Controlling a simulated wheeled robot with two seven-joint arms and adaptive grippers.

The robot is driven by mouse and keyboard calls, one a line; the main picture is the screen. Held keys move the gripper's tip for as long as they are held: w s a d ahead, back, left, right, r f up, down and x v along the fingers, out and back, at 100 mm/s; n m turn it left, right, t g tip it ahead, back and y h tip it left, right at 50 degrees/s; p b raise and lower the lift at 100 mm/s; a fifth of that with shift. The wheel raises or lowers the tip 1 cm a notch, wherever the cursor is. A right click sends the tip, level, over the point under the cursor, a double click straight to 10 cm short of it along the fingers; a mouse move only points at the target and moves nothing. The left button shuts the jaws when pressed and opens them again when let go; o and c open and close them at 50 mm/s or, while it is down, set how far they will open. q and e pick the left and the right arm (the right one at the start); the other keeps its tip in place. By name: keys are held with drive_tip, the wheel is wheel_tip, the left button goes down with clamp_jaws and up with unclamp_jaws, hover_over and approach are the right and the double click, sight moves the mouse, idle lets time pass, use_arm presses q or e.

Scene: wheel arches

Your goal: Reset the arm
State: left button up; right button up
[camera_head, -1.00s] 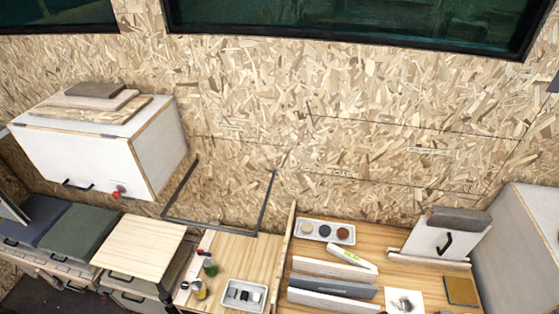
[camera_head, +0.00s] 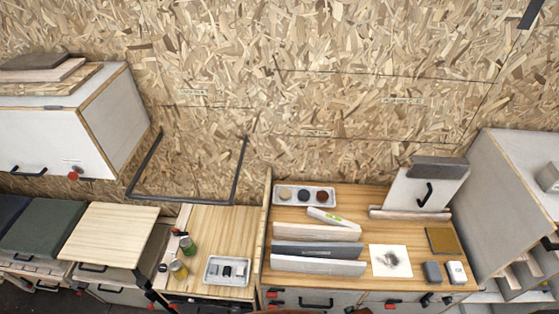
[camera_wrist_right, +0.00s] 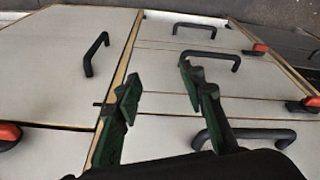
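My right gripper (camera_wrist_right: 160,90) shows in the right wrist view. Its two dark green fingers are spread apart with nothing between them. It hangs in front of light grey cabinet fronts (camera_wrist_right: 180,130) with black handles (camera_wrist_right: 208,60) and red latches (camera_wrist_right: 310,108). I cannot tell how close the fingers are to the nearest handle. Neither gripper shows in the head view.
The wooden worktop (camera_head: 390,219) holds a tray of round pieces (camera_head: 304,195), several long bars (camera_head: 316,249) and a white panel with a black handle (camera_head: 425,188). A white wall cabinet (camera_head: 40,134) is at left. A black frame (camera_head: 180,199) sits by the wall.

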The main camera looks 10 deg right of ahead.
use_arm(q)
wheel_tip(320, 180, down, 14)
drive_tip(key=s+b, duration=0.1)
drive_tip(key=b, duration=1.1)
use_arm(e)
drive_tip(key=s+f, duration=0.7)
drive_tip(key=f, duration=0.5)
drive_tip(key=s+f+g, duration=0.1)
drive_tip(key=s+f, duration=0.6)
drive_tip(key=f, duration=0.5)
drive_tip(key=s+f, duration=0.7)
drive_tip(key=f, duration=0.5)
drive_tip(key=shift+a+f+n+g, duration=0.2)
drive_tip(key=shift+f+n+g, duration=0.15)
drive_tip(key=shift+n+g, duration=0.05)
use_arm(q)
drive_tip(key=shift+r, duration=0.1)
